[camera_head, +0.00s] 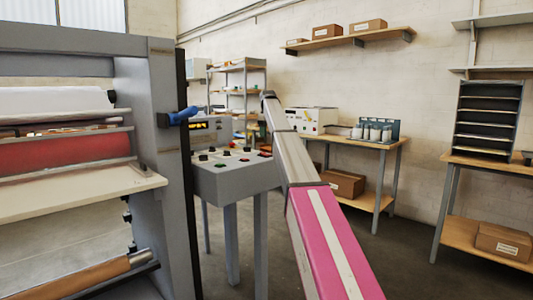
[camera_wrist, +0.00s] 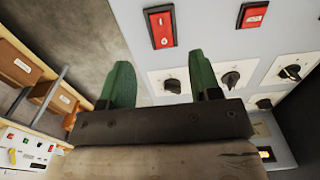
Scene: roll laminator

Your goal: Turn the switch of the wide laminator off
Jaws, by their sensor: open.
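The wide laminator (camera_head: 150,130) stands at the left in the head view, with a red roller and a pale feed table. Its grey control box (camera_head: 235,178) has several dark knobs on top. In the wrist view, the grey panel (camera_wrist: 210,50) carries two red rocker switches, one nearer (camera_wrist: 161,26) and one at the top right (camera_wrist: 252,14). Below them are several black rotary knobs (camera_wrist: 230,80) on white plates. I cannot read which switch is which. My gripper (camera_wrist: 160,60) is open and empty, its green fingers over the panel's edge. In the head view my arm hides it.
A blue handle (camera_head: 178,116) juts from the laminator's side. Behind the panel are a shelf rack and a bench (camera_head: 360,138) with a white machine and canisters. Another bench (camera_head: 490,165) stands right. Open floor lies between the panel and benches.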

